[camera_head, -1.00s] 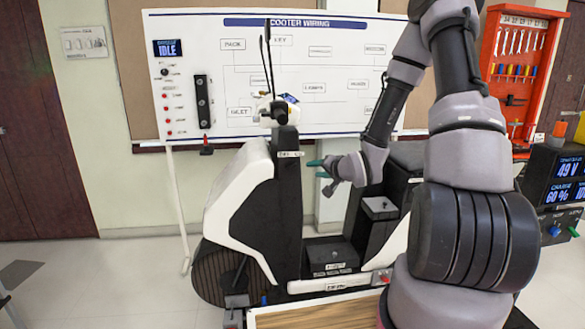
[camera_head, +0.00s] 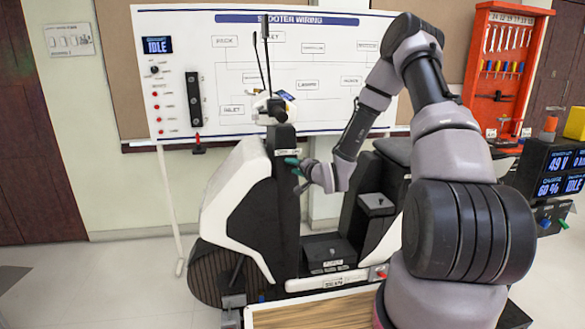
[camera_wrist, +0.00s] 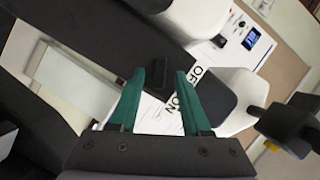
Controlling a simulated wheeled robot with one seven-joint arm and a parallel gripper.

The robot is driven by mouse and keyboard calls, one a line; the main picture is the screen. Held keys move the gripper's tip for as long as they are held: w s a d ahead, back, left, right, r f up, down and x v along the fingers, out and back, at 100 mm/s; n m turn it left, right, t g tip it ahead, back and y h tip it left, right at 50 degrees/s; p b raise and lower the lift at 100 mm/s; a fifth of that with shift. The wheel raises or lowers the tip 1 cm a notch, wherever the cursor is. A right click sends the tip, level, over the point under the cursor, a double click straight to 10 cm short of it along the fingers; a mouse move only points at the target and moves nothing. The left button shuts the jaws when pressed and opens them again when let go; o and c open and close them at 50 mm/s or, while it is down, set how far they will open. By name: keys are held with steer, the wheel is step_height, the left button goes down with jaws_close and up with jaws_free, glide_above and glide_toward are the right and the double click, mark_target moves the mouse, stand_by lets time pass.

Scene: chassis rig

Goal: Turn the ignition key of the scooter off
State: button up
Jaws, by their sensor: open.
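The white and black scooter (camera_head: 232,202) stands in front of the wiring board, with its dark steering column (camera_head: 286,185) upright. My gripper (camera_head: 297,173) is at the rear side of this column, just below its top. In the wrist view my gripper (camera_wrist: 160,76) is open, with two teal fingers apart. A small black upright piece, which looks like the ignition key (camera_wrist: 157,73), stands between the fingertips, with a gap on each side. An OFF/ON label (camera_wrist: 187,92) lies beside it, partly covered by the right finger. In the head view I cannot make out the key.
The handlebar (camera_head: 272,106) rises above the column. A red tool rack (camera_head: 503,65) and a black display unit (camera_head: 550,172) are at the right. A wooden tabletop (camera_head: 310,313) is in front.

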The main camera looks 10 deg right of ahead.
steer(key=shift+w+a+f, duration=0.1)
steer(key=shift+w, duration=0.3)
jaws_close()
steer(key=n, duration=0.1)
steer(key=n+h, duration=0.1)
steer(key=n+g+h, duration=0.1)
steer(key=n, duration=0.1)
steer(key=shift+a+r, duration=0.2)
steer(key=shift+a, duration=0.1)
steer(key=shift+a+n+h, duration=0.1)
steer(key=shift+n+h, duration=0.9)
steer(key=shift+n, duration=0.2)
steer(key=shift+n+h, duration=0.7)
steer(key=shift+n, duration=0.3)
